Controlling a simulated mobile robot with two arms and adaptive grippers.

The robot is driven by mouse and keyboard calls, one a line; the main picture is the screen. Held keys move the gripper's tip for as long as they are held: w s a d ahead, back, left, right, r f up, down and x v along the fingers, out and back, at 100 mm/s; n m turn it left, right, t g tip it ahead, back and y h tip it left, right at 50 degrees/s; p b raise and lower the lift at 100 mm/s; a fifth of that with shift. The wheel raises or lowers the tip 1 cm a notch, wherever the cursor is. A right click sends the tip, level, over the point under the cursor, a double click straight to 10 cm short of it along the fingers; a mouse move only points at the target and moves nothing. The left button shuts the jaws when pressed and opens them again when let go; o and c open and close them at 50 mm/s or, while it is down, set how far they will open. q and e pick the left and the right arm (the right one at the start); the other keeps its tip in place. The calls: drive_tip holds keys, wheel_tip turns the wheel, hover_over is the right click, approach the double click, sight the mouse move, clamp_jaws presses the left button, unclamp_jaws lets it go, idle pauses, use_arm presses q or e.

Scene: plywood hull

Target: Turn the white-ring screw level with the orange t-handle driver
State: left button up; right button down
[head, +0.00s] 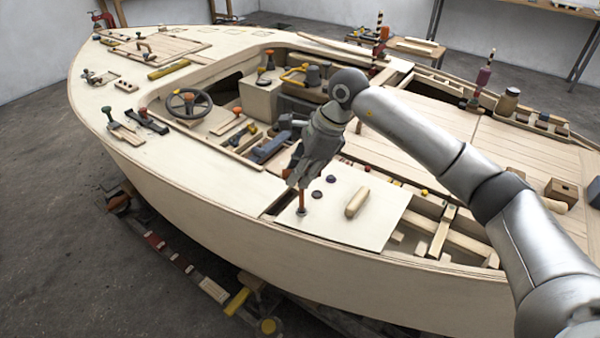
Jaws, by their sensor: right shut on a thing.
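My right gripper (298,180) comes in from the right and points down over a pale plywood panel (375,215) on the near side of the hull. It is shut on the orange t-handle driver (302,200); its fingers hide the upper part. The driver stands about upright, with its lower end at or just above the panel; I cannot tell if it touches a screw. Two dark round screw heads, one (316,194) and another (331,179), show beside it. I cannot make out a white ring; it may be hidden under the driver. My left gripper is not in view.
A wooden handle-like block (357,201) lies on the panel right of the driver. An open framed bay (435,235) is further right.

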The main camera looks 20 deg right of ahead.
drive_tip(key=shift+m+t, duration=0.4)
drive_tip(key=shift+m, duration=0.7)
drive_tip(key=m+h, duration=0.1)
drive_tip(key=m, duration=0.2)
drive_tip(key=m+t+h+b, duration=0.1)
drive_tip(key=m, duration=0.1)
drive_tip(key=shift+w+m, duration=0.2)
drive_tip(key=shift+m, duration=0.2)
drive_tip(key=m+t+h+b, duration=0.1)
drive_tip(key=m, duration=0.2)
drive_tip(key=shift+f+m, duration=0.15)
drive_tip(key=shift+m, duration=0.15)
drive_tip(key=shift+d+m+h+b, duration=0.1)
drive_tip(key=shift+m+h+b, duration=0.4)
drive_tip(key=shift+m, duration=0.4)
